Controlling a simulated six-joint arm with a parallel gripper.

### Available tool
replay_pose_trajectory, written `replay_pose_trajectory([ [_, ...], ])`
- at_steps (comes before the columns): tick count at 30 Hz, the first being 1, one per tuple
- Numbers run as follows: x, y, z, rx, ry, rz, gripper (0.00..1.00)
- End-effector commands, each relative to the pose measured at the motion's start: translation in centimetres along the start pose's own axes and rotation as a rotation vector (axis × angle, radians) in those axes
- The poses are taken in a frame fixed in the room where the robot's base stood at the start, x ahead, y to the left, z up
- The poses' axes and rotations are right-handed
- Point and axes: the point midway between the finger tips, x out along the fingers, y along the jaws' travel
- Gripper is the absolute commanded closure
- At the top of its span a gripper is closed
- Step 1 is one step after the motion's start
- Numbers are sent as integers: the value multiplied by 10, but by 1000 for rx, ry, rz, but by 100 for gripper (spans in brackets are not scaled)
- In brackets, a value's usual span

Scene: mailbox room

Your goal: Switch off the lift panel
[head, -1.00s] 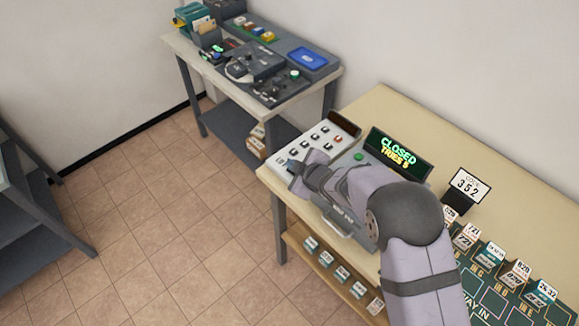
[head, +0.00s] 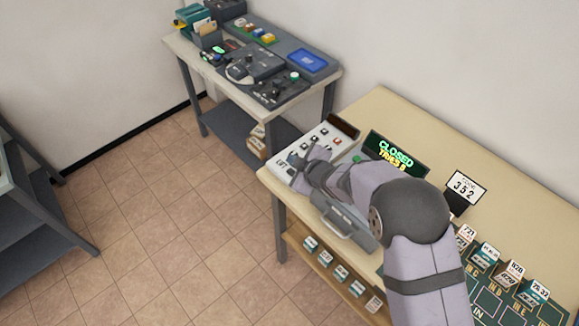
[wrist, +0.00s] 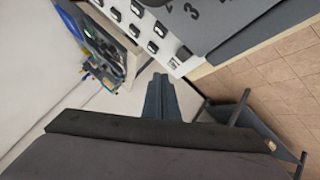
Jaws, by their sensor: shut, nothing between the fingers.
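The lift panel (head: 322,137) is a white sloped box with rows of small dark and red switches. It stands at the left end of the wooden table, with lettering at its near left corner. In the wrist view the white panel (wrist: 172,40) shows several dark rocker switches. My gripper (head: 296,168) is shut and empty at the panel's near left end, and my arm hides part of it. In the wrist view my gripper (wrist: 158,80) points toward the panel's lettered corner. I cannot tell whether it touches the panel or how each switch is set.
A grey box with a handle (head: 343,228) stands beside the panel under my arm. A display (head: 395,153) reads CLOSED. Small boxes stand on the right. A second table (head: 336,74) with devices stands behind.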

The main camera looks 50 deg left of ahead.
Motion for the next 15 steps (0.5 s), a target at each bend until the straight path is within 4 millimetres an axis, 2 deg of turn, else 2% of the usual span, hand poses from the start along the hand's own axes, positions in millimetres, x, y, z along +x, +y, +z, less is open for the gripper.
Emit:
replay_pose_trajectory([
  [6,-16,12,-12,0,0,0,100],
  [15,-19,14,-13,0,-1,0,100],
])
